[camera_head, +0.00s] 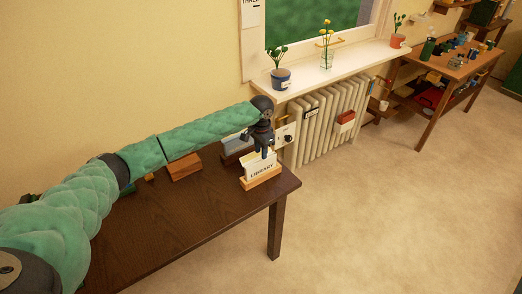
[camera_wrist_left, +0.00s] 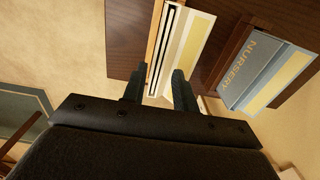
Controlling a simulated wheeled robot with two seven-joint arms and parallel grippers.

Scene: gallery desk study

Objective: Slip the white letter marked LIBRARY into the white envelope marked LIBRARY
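The white envelope marked LIBRARY (camera_head: 262,173) stands upright in a wooden holder (camera_head: 262,182) at the desk's right corner. In the left wrist view its open mouth (camera_wrist_left: 164,50) shows as dark slits with a thin white strip between them. That strip may be an edge of the white letter; I cannot tell for sure. My left gripper (camera_head: 264,155) is right above the envelope, fingers pointing down. In the left wrist view the fingers (camera_wrist_left: 158,90) stand apart, with no letter clearly held between them. My right gripper is not in view.
A grey-blue envelope marked NURSERY (camera_wrist_left: 265,68) stands beside the LIBRARY one. A wooden block (camera_head: 184,167) lies farther left on the dark desk (camera_head: 190,215). Behind are a radiator (camera_head: 330,120) and a windowsill (camera_head: 340,68) with potted plants. The desk's front is clear.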

